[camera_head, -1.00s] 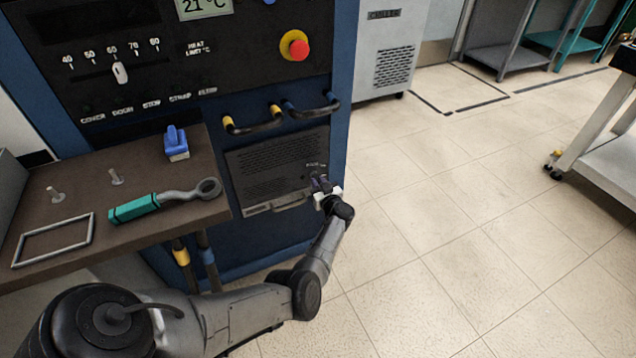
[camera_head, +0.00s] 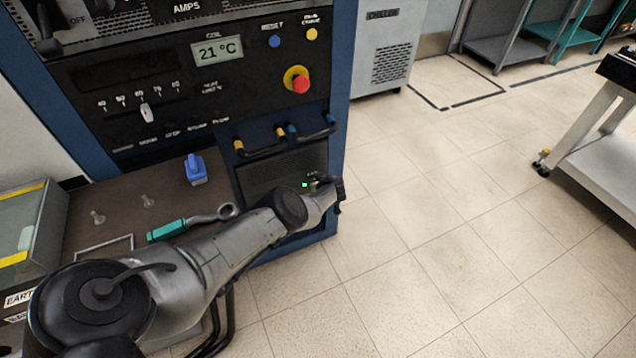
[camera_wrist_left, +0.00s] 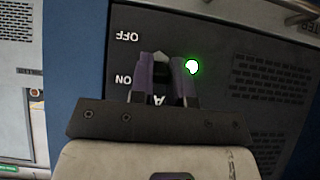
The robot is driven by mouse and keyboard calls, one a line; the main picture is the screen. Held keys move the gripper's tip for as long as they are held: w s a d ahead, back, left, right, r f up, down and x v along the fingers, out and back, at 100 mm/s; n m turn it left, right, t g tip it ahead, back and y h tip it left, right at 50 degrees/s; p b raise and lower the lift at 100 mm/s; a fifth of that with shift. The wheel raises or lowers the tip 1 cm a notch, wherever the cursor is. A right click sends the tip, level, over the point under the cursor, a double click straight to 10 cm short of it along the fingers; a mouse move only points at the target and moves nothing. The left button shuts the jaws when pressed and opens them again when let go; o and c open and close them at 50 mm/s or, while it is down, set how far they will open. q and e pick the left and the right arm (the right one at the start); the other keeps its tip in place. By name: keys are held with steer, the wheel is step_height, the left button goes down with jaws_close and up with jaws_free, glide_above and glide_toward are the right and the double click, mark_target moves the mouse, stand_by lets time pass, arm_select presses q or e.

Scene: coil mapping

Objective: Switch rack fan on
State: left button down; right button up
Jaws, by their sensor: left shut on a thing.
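The fan panel (camera_head: 262,178) is a dark vented plate low on the blue rack, and it also shows in the left wrist view (camera_wrist_left: 225,35). A green lamp (camera_head: 304,185) glows on it, bright in the left wrist view (camera_wrist_left: 192,66). My left gripper (camera_wrist_left: 161,70) is shut on a small dark switch (camera_wrist_left: 160,62) beside upside-down OFF and ON labels. The fingers hide most of the switch, so I cannot tell its exact position. In the head view my left gripper (camera_head: 322,184) is at the panel's right edge. My right gripper is not in view.
A red stop button (camera_head: 297,79) sits higher. A shelf (camera_head: 165,178) at left carries a blue block (camera_head: 195,168) and a teal-handled tool (camera_head: 167,230). The floor (camera_head: 430,230) at right is clear.

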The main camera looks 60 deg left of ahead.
arm_select(q)
steer(key=shift+a+r+h, duration=0.1)
steer(key=shift+r+h, duration=0.05)
steer(key=shift+h, duration=0.75)
steer(key=shift+r, duration=0.1)
steer(key=c, duration=1.1)
jaws_free()
steer(key=shift+r+p, duration=0.4)
steer(key=shift+p, duration=0.15)
steer(key=shift+p+v, duration=6.6)
steer(key=shift+p, duration=1.55)
steer(key=shift+w+f, duration=0.1)
